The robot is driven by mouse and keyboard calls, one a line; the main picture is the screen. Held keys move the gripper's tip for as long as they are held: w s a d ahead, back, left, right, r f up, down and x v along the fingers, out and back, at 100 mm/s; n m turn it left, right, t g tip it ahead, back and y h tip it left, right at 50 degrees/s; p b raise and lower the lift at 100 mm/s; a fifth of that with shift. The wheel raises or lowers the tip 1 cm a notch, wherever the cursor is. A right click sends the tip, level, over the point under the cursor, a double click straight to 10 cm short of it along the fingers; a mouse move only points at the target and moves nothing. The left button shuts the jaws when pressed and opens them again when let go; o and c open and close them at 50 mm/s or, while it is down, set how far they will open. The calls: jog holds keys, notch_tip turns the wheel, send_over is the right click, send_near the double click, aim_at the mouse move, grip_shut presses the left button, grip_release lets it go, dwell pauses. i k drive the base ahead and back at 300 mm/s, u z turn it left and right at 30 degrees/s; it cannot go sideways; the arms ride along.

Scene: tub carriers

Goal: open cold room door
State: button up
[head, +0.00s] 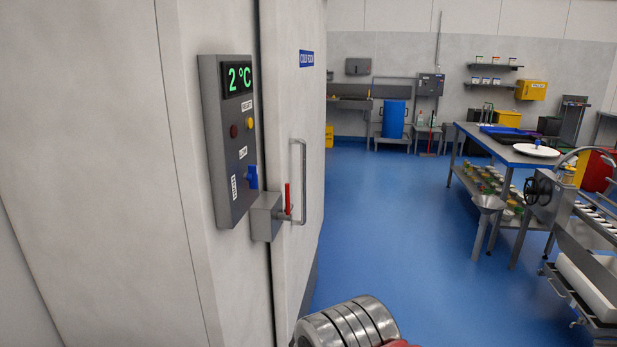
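The cold room door (295,110) is a pale grey slab left of centre in the head view, seen at a steep angle. It appears closed, with a dark seam along its near edge. A blue "COLD ROOM" sign (306,59) is on it. A tall vertical metal bar handle (304,165) stands out from its face. Beside the handle, a grey latch box (265,216) sits at the seam, with a red lever (288,198) pointing up. My gripper is not in view.
A grey control panel (228,150) reading 2 °C is on the wall left of the door. Blue floor (390,230) lies open right of the door. A steel worktable (500,150) and a machine on a stand (550,200) are at right. A blue bin (393,118) stands at the back.

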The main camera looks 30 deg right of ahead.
aim_at(291, 40)
jog(key=k, duration=1.1)
jog(key=z, duration=0.35)
jog(key=i, duration=0.55)
jog(key=z, duration=0.4)
jog(key=i, duration=1.35)
jog(key=u, duration=0.75)
jog(key=i, duration=0.45)
jog(key=u, duration=0.4)
